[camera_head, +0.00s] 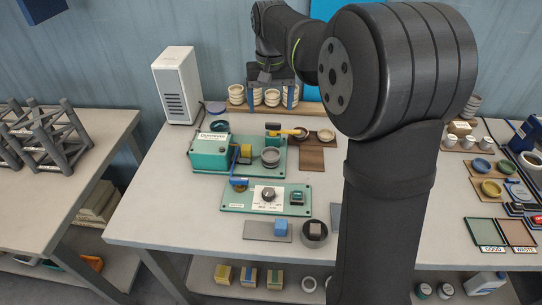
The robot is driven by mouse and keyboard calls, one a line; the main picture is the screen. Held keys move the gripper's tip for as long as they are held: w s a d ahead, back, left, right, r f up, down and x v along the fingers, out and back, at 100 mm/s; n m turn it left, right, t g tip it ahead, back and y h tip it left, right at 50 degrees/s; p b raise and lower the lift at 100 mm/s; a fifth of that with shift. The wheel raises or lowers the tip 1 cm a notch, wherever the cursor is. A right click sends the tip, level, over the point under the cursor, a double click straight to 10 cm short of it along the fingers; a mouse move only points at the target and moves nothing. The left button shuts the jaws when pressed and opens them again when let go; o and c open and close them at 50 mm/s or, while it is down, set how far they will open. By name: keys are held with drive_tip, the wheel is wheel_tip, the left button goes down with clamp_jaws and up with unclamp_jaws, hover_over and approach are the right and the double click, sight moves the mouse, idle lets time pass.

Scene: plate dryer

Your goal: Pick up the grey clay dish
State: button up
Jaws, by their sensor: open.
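A round grey dish (270,157) sits on the right part of the green machine (212,155) in the middle of the table. A darker grey bowl (314,240) stands at the front edge with a small brownish block in it. I cannot tell for sure which one is the clay dish. My gripper (272,98) is at the back of the table, its two blue-tipped fingers apart. It is behind and above both grey pieces and touches neither. Pale stacked dishes (237,94) show around and between the fingers; I cannot tell whether the fingers touch them.
A green control panel (287,204) with a dial stands in front of the machine. Small bowls (326,135) stand on a brown mat. A white vented box (176,85) is at back left. My arm hides the table's right-centre.

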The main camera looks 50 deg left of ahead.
drive_tip(key=m, duration=2.6)
hover_over(270, 156)
drive_tip(key=f, duration=1.2)
drive_tip(key=shift+s+d+f, duration=0.25)
drive_tip(key=shift+s+d, duration=0.05)
drive_tip(key=shift+d, duration=0.05)
drive_tip(key=f, duration=0.5)
drive_tip(key=shift+w+a, duration=0.3)
drive_tip(key=c, duration=1.1)
drive_tip(key=shift+c, duration=0.2)
drive_tip(key=shift+r, duration=0.1)
